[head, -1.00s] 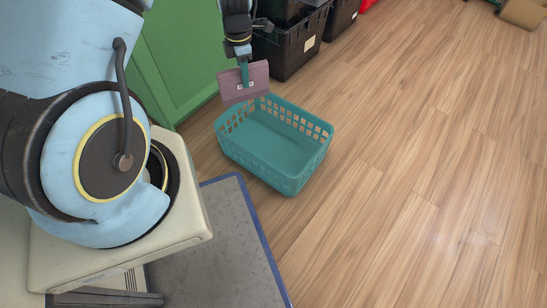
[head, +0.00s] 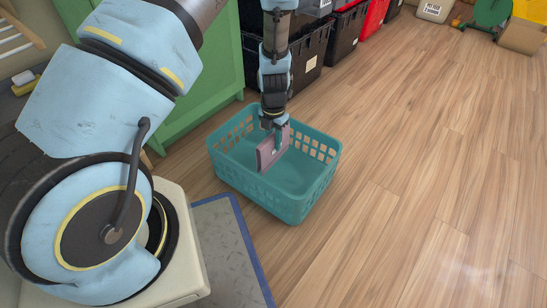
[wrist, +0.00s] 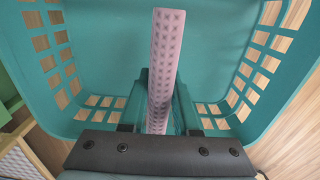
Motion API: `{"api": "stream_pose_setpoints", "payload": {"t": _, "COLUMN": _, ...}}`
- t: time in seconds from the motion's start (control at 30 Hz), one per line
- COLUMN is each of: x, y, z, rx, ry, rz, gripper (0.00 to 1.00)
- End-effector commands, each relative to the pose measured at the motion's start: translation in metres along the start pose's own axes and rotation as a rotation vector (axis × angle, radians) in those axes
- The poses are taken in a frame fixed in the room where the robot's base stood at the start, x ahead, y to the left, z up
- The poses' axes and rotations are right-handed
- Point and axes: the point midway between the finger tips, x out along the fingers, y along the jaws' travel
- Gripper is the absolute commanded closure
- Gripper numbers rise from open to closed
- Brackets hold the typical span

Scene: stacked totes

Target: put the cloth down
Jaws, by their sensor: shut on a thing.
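The cloth (head: 270,152) is a stiff-looking pinkish-mauve folded piece. In the wrist view the cloth (wrist: 163,65) shows edge-on as a patterned strip between the fingers. My gripper (head: 281,138) is shut on it, pointing down over the teal basket (head: 290,208). The cloth appears within or just above the basket's opening; I cannot tell its exact height above the floor of the basket. In the wrist view the basket (wrist: 100,20) surrounds the cloth, and my gripper (wrist: 160,110) holds the cloth near the middle. The basket looks otherwise empty.
The basket stands on a wood floor (head: 420,180) that is clear to the right. A green cabinet (head: 190,80) is behind left. Black totes (head: 311,55) and a red one (head: 375,15) line the back. A grey mat with blue edge (head: 225,240) lies in front.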

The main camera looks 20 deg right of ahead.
Motion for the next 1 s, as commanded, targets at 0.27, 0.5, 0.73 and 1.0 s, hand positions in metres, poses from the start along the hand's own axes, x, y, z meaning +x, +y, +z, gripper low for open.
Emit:
{"api": "stream_pose_setpoints", "payload": {"t": 0.27, "x": 0.041, "y": 0.001, "z": 0.0, "rx": 0.0, "ry": 0.0, "rz": 0.0, "gripper": 1.0}}
{"api": "stream_pose_setpoints", "payload": {"t": 0.5, "x": 0.05, "y": 0.0, "z": 0.001, "rx": 0.0, "ry": -0.002, "rz": 0.0, "gripper": 1.0}}
{"api": "stream_pose_setpoints", "payload": {"t": 0.73, "x": 0.053, "y": 0.0, "z": 0.0, "rx": 0.001, "ry": 0.0, "rz": 0.0, "gripper": 1.0}}
{"api": "stream_pose_setpoints", "payload": {"t": 1.0, "x": 0.052, "y": 0.0, "z": 0.0, "rx": 0.001, "ry": -0.001, "rz": 0.0, "gripper": 0.41}}
